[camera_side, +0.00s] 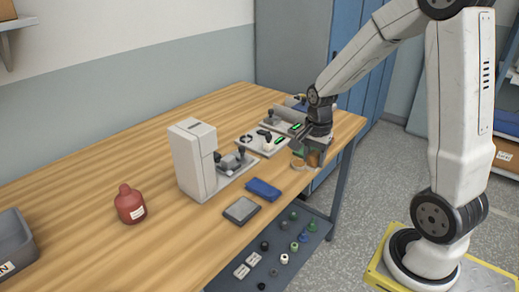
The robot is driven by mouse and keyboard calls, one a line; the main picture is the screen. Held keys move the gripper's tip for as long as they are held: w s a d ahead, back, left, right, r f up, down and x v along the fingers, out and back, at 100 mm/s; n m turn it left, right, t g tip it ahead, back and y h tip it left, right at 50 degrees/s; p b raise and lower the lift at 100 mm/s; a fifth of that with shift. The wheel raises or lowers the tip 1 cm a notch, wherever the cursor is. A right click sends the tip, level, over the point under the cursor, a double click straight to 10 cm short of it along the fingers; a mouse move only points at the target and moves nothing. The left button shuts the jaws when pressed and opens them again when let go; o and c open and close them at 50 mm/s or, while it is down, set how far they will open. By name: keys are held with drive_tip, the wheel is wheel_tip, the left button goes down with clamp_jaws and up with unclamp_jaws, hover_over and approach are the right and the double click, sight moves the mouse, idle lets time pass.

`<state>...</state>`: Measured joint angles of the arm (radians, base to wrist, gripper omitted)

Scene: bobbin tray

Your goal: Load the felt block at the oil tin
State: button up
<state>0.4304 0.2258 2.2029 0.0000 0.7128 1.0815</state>
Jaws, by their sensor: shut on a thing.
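My gripper (312,157) is over the right part of the wooden bench, pointing down, and is shut on a small brownish-orange piece that may be the felt block. The jaws hide much of it. A small, shallow round tan container (297,164), possibly the oil tin, sits on the bench right beside and under the jaws. I cannot tell whether the held piece touches it. A red bottle (130,206) with a white label stands upright far to the left on the bench.
A white machine (193,160) stands mid-bench. Behind my gripper lie flat plates with small fixtures (262,143). A blue block (263,189) and a grey pad (241,210) lie nearer the front edge. A lower tray (275,255) holds several bobbins. The left bench is mostly clear.

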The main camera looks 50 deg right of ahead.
approach(299, 163)
drive_tip(key=shift+w+r, duration=0.1)
drive_tip(key=shift+r, duration=0.1)
idle(0.4)
drive_tip(key=shift+f, duration=0.15)
drive_tip(key=shift+f, duration=2.85)
drive_tip(key=shift+f, duration=0.5)
idle(0.4)
wheel_tip(299, 163, up, 7)
idle(1.1)
idle(0.5)
